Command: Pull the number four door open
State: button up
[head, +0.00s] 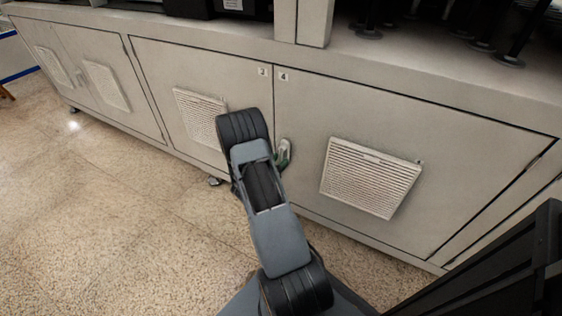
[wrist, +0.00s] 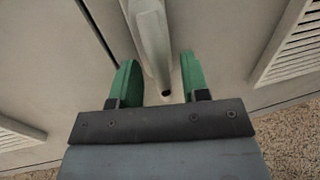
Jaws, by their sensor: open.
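The number four door (head: 320,120) is a beige cabinet panel with a "4" label at its upper left corner and a louvred vent. It looks closed, flush with the cabinet front. Its pale handle (wrist: 149,40) stands between the two green fingertips of my gripper (wrist: 158,80) in the wrist view. The fingers are apart, with a gap on each side of the handle. In the head view my gripper (head: 282,157) is at the door's left edge, mostly hidden behind my arm, and the handle is barely visible there.
The number three door (head: 185,75) is to the left, with its own vent (head: 200,112), and looks closed. More vented doors (head: 80,65) continue further left. The speckled floor (head: 110,210) in front of the cabinet is clear. Black stands (head: 450,30) sit on top at the right.

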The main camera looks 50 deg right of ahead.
jog(key=shift+d, duration=0.6)
grip_shut()
